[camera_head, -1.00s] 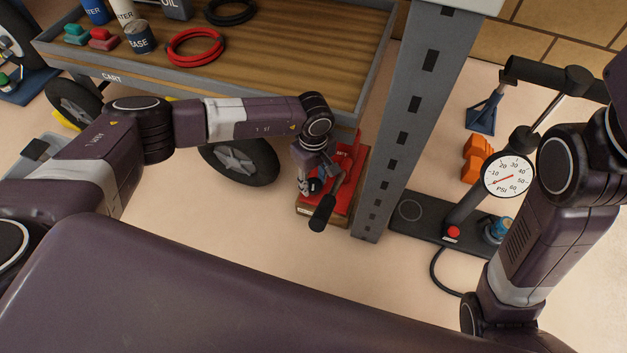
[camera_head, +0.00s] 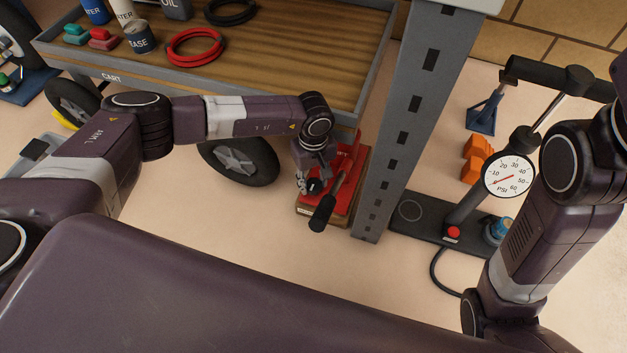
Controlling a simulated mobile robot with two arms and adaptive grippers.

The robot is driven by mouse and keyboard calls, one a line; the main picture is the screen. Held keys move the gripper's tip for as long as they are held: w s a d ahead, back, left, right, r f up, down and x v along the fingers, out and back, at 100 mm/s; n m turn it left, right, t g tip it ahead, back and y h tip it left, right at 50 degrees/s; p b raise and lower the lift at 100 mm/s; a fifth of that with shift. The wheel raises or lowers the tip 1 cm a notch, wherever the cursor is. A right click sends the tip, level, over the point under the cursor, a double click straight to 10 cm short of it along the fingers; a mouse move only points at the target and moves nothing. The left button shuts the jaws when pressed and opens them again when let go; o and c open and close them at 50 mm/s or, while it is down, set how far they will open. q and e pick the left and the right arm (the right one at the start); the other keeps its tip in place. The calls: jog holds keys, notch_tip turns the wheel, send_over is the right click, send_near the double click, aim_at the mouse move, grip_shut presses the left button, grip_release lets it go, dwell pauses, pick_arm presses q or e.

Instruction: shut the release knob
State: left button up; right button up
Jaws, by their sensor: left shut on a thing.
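A red jack (camera_head: 345,195) stands on the floor between the cart and the grey post. A lever with a black grip (camera_head: 322,214) slants up from it toward the camera. My left gripper (camera_head: 314,186) points down at the near left side of the jack, beside the lever. It is shut on a small dark round part that looks like the release knob; the fingers and lever partly hide it, so its turn cannot be told. My right arm shows at the right, but its gripper is out of view.
The wooden-topped cart (camera_head: 285,55) stands behind my left arm, its wheel (camera_head: 240,160) left of the jack. The grey post (camera_head: 415,120) rises right of the jack. A pump with a gauge (camera_head: 508,175), orange chocks (camera_head: 476,160) and a blue stand (camera_head: 484,115) are further right.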

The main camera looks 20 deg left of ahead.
aim_at(313, 184)
pick_arm(q)
jog(key=o, duration=1.2)
jog(key=shift+c, duration=0.2)
jog(key=shift+r, duration=0.15)
notch_tip(313, 184, up, 12)
jog(key=shift+s+f, duration=0.1)
jog(key=shift+f, duration=0.1)
